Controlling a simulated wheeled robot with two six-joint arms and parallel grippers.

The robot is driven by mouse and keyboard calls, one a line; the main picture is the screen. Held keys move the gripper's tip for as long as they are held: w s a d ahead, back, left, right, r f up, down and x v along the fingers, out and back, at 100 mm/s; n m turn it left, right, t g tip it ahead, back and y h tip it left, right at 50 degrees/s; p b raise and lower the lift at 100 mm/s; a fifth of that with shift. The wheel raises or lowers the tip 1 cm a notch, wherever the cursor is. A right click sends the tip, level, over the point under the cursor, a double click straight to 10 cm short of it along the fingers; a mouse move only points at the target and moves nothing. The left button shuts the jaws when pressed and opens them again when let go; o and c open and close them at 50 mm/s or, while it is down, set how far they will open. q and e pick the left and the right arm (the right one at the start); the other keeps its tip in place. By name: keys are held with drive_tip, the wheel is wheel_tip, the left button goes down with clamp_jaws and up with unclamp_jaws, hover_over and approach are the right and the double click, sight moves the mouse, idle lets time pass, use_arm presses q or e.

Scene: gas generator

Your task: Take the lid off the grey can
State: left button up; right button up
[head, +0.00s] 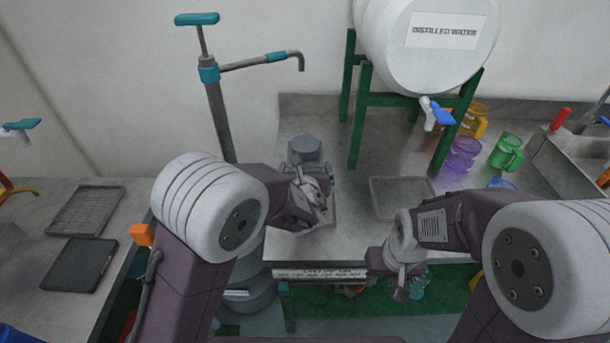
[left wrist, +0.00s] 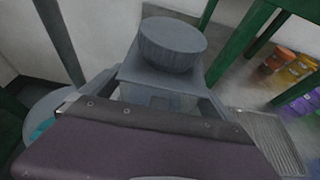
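The grey can (head: 327,222) stands on the worktop near its front edge, partly hidden by my left gripper. Its round, dark grey lid (head: 304,148) sits on top at the back; the left wrist view shows the lid (left wrist: 172,45) in place on the can's flat top (left wrist: 160,78). My left gripper (head: 318,197) is at the can, in front of and below the lid. Its fingertips are not clear, so I cannot tell whether it grips anything. My right gripper (head: 400,284) points down by the worktop's front edge, away from the can; its fingers are unclear.
A white distilled water tank (head: 425,45) with a blue tap stands on a green frame (head: 361,105) behind the can. A grey tray (head: 402,192) lies right of it. Coloured mugs (head: 462,153) stand further right. A tall hand pump (head: 216,105) rises left of the can.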

sight(309, 155)
use_arm(q)
drive_tip(key=c, duration=1.5)
drive_tip(key=shift+w+r, duration=0.1)
drive_tip(key=shift+c, duration=1.1)
drive_tip(key=shift+r, duration=0.1)
drive_tip(key=shift+r, duration=0.35)
drive_tip(key=r, duration=0.2)
drive_tip(key=d+r+p, duration=0.1)
drive_tip(key=r, duration=0.1)
drive_tip(key=s+d+r+p, duration=0.3)
drive_tip(key=d+r, duration=0.3)
drive_tip(key=d, duration=0.4)
drive_tip(key=shift+s, duration=0.7)
